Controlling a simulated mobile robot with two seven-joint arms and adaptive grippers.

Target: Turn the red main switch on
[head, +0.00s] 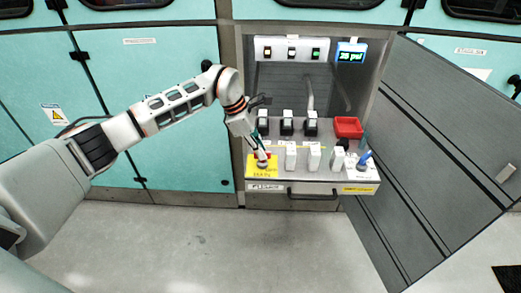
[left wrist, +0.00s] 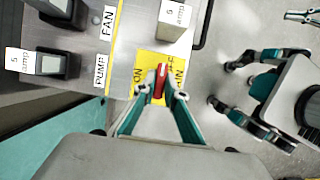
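The red main switch (left wrist: 160,82) is a narrow red handle on a yellow plate (left wrist: 147,62) with printed lettering, at the near left corner of the pulled-out grey shelf. In the head view the yellow plate (head: 256,171) shows under my gripper, and the switch is mostly hidden. My left gripper (left wrist: 164,93) points down at the switch; its teal fingers converge with the tips on both sides of the red handle, apparently closed on it. My right gripper (left wrist: 222,84) shows at the right of the left wrist view, over the floor, with its fingers apart and nothing between them.
Several black holders (head: 287,122) and white blocks (head: 314,157) stand right of the switch. A red bin (head: 348,127) and a blue-handled item (head: 363,160) are farther right. A lamp panel (head: 292,49) and green-digit display (head: 351,52) are above. An open grey door (head: 440,140) bounds the right.

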